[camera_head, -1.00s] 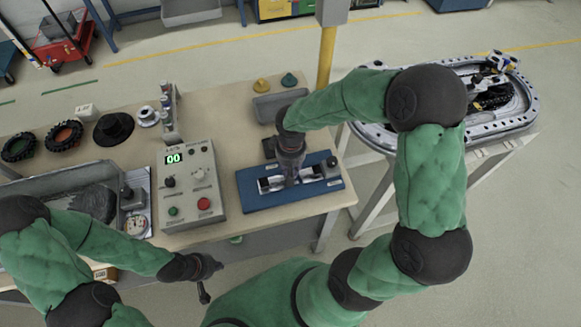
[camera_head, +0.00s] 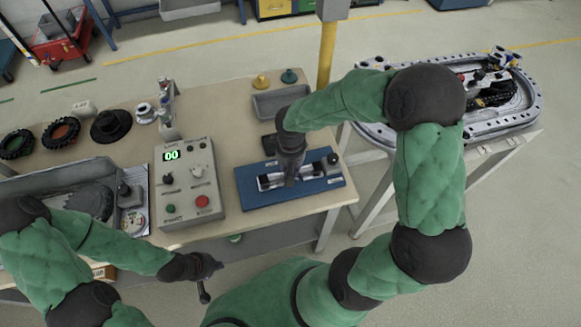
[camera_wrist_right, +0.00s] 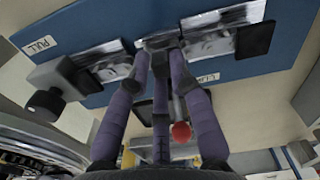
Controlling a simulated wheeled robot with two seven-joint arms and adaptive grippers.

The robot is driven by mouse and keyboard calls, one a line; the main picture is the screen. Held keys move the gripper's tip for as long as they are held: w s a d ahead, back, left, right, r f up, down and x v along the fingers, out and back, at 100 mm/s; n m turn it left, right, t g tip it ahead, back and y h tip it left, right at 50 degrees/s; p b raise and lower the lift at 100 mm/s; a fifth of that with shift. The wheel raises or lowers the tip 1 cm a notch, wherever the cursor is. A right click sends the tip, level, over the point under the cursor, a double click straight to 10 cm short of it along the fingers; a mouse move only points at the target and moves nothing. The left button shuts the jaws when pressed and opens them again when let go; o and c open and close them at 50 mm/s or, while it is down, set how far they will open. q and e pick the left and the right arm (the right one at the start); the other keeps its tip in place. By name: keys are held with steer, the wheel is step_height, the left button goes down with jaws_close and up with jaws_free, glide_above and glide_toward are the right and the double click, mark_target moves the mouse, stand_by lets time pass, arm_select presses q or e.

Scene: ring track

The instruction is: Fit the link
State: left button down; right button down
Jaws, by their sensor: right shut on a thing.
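A blue fixture plate (camera_head: 325,188) lies at the front right of the workbench, with bright metal link pieces (camera_head: 270,182) in its slot and a black knob (camera_head: 332,160) at its right end. My right gripper (camera_head: 290,180) reaches down onto the middle of the slot. In the right wrist view its fingers (camera_wrist_right: 160,52) are shut on a metal link (camera_wrist_right: 160,40), between two other metal pieces (camera_wrist_right: 108,62) and (camera_wrist_right: 210,38). Whether the link is fully seated is hidden by the fingers. My left gripper (camera_head: 211,280) is empty in front of the bench, its fingers apart.
A control box (camera_head: 190,185) showing "00" stands left of the plate. A grey tray (camera_head: 278,100) lies behind it. The oval ring track (camera_head: 525,120) stands on its own frame at right, with a yellow post (camera_head: 326,60) nearby. The floor in front is clear.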

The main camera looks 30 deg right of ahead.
steer(key=c, duration=1)
jaws_free()
steer(key=shift+c, duration=0.2)
step_height(320, 180, up, 12)
steer(key=shift+f, duration=0.1)
